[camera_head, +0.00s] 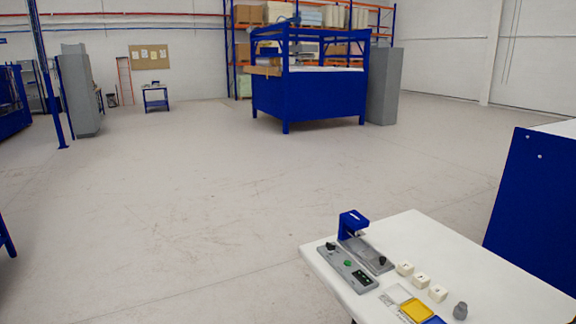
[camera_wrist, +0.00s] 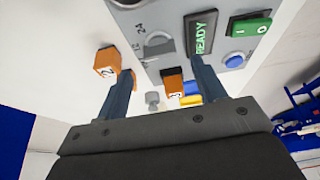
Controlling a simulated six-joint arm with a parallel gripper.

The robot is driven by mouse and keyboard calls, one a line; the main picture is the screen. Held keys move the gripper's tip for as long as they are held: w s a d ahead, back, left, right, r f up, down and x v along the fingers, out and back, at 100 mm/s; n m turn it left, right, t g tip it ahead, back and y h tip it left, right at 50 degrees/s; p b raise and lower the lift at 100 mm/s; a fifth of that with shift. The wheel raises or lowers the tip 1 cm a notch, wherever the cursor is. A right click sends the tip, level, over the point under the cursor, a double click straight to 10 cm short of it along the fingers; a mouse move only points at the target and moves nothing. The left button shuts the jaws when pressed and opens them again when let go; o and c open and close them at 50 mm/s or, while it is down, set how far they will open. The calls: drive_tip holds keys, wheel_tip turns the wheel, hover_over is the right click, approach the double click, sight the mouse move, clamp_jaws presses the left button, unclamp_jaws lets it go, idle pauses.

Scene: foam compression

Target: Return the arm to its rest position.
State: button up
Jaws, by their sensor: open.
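My gripper (camera_wrist: 163,67) shows in the wrist view with its two dark fingers spread apart and nothing held between them. A grey control panel (camera_wrist: 170,18) with a READY display (camera_wrist: 202,32) and a green switch (camera_wrist: 250,26) lies beyond the fingers. An orange numbered block (camera_wrist: 106,63) appears beside the left fingertip; I cannot tell if they touch. Another orange numbered block (camera_wrist: 172,87) shows between the fingers. My arm and gripper do not show in the head view.
In the head view, the white table (camera_head: 480,262) carries a blue-framed press (camera_head: 352,222), a panel (camera_head: 347,268), three pale cubes (camera_head: 421,280), a yellow tray (camera_head: 416,311) and a grey weight (camera_head: 460,310). A blue cabinet (camera_head: 530,210) stands right. The table's right side is bare.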

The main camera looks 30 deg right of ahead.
drive_tip(key=v, duration=1.3)
drive_tip(key=x, duration=1.7)
drive_tip(key=shift+w+a+f, duration=0.1)
drive_tip(key=shift+f, duration=0.2)
drive_tip(key=shift+r+m, duration=0.15)
drive_tip(key=shift+m, duration=0.35)
drive_tip(key=m+h, duration=0.1)
drive_tip(key=m, duration=0.1)
drive_tip(key=m+h, duration=0.1)
drive_tip(key=m, duration=0.1)
drive_tip(key=shift+a+g, duration=0.15)
drive_tip(key=shift+g, duration=0.15)
drive_tip(key=m+h, duration=0.1)
drive_tip(key=m, duration=0.2)
drive_tip(key=m+g+h, duration=0.1)
drive_tip(key=m, duration=0.3)
drive_tip(key=shift+w+g, duration=0.1)
drive_tip(key=shift+g, duration=0.2)
drive_tip(key=shift+v, duration=1.15)
drive_tip(key=shift+o, duration=0.3)
